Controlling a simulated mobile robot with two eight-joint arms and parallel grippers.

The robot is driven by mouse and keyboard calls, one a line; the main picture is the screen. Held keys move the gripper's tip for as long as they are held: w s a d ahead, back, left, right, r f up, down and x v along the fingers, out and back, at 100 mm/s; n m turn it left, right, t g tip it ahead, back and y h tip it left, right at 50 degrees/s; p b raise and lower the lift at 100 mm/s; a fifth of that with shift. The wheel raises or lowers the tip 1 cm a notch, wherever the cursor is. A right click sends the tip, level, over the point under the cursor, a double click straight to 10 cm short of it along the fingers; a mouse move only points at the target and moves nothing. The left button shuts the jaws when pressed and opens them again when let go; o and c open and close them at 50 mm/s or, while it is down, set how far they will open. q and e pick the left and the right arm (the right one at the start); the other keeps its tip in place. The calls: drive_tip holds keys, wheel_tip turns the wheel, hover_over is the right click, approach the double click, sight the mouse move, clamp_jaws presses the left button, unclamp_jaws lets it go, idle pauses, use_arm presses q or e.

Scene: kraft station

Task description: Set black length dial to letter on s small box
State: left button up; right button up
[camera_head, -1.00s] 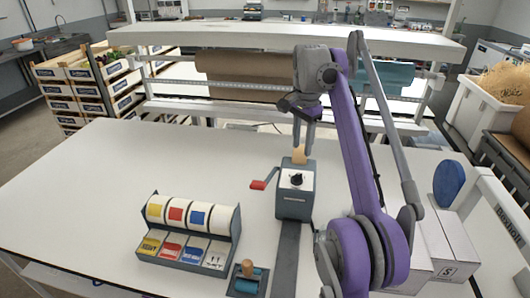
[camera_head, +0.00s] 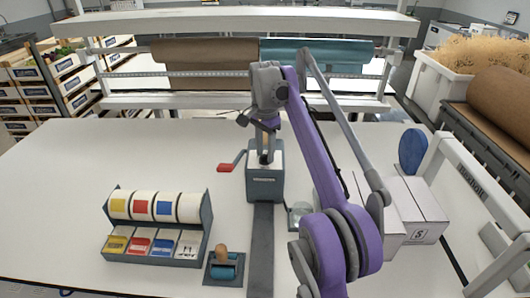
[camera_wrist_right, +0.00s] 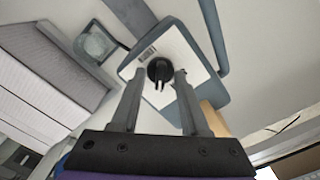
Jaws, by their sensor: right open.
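The grey dispenser (camera_head: 265,185) stands on the table with a red crank (camera_head: 230,163) on its left. In the right wrist view its black dial (camera_wrist_right: 158,70) sits on a white top plate (camera_wrist_right: 150,45). My right gripper (camera_head: 265,158) is open above the dispenser and hides the dial in the head view. In the wrist view its fingers (camera_wrist_right: 157,78) lie on either side of the dial's near part; contact cannot be told. The small white box (camera_head: 419,234) on the right carries a letter S. My left gripper is not in view.
A label dispenser (camera_head: 207,245) with coloured rolls stands at the left front, beside a teal roller tool (camera_head: 223,270). A clear dish (camera_head: 297,210) lies right of the grey dispenser. A blue disc (camera_head: 412,150) stands by the boxes. The left tabletop is clear.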

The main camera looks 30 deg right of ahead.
clamp_jaws()
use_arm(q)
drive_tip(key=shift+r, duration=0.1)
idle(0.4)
use_arm(e)
drive_tip(key=n+p, duration=0.1)
drive_tip(key=n, duration=0.3)
drive_tip(key=shift+r+p, duration=0.15)
drive_tip(key=shift+p, duration=0.25)
drive_tip(key=n+p, duration=0.1)
drive_tip(key=n, duration=0.3)
drive_tip(key=shift+n, duration=0.4)
drive_tip(key=n+p, duration=0.1)
drive_tip(key=n, duration=0.3)
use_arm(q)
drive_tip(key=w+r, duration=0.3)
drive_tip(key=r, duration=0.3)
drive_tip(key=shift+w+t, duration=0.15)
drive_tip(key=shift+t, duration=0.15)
use_arm(e)
drive_tip(key=n, duration=0.5)
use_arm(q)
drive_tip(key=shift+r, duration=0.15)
